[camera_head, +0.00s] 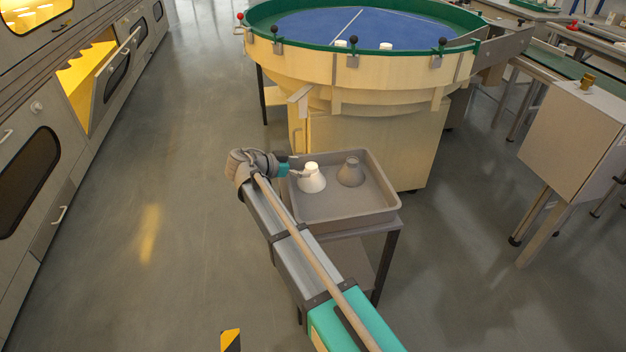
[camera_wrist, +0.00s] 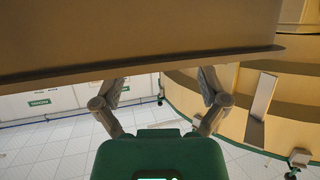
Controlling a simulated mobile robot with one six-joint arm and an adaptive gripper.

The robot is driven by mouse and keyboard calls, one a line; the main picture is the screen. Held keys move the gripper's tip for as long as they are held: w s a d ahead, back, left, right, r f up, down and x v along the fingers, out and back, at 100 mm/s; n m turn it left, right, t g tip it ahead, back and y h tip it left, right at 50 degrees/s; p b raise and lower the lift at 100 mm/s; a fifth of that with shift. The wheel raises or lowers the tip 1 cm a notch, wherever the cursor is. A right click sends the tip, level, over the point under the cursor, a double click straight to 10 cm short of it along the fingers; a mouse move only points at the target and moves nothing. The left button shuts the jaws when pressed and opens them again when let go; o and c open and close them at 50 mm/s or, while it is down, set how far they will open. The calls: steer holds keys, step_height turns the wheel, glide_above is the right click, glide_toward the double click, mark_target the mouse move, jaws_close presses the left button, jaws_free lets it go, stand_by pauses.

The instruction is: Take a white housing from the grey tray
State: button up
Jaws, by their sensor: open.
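The grey tray (camera_head: 345,213) sits on a small stand in the head view. A white housing (camera_head: 312,180), cone-shaped with a bright narrow top, stands upright in its left part. A grey housing (camera_head: 351,173) of similar shape stands to its right. My gripper (camera_head: 299,172) is at the tray's left rim, just left of the white housing, pointing at it. Whether it touches the housing is too small to tell. In the wrist view my gripper (camera_wrist: 160,84) is open, its two fingers spread with nothing visible between them. A large brown surface fills the top there; no housing is identifiable.
A round table (camera_head: 370,70) with a blue top and green rim stands behind the tray. A cabinet row with an open, lit door (camera_head: 108,85) lines the left. A pale box (camera_head: 575,140) on legs stands right. The floor left of the tray is clear.

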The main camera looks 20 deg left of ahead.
mark_target(309, 166)
steer(key=shift+b+x, duration=0.55)
steer(key=shift+x, duration=1.2)
steer(key=shift+s, duration=0.1)
jaws_close()
steer(key=shift+r, duration=0.15)
step_height(309, 166, up, 2)
steer(key=p, duration=0.2)
steer(key=shift+r+p, duration=0.1)
steer(key=shift+p, duration=0.25)
steer(key=s+d+r+p, duration=0.6)
steer(key=s+r+p, duration=0.4)
steer(key=s, duration=0.2)
steer(key=shift+s+r, duration=0.2)
steer(key=shift+s, duration=0.15)
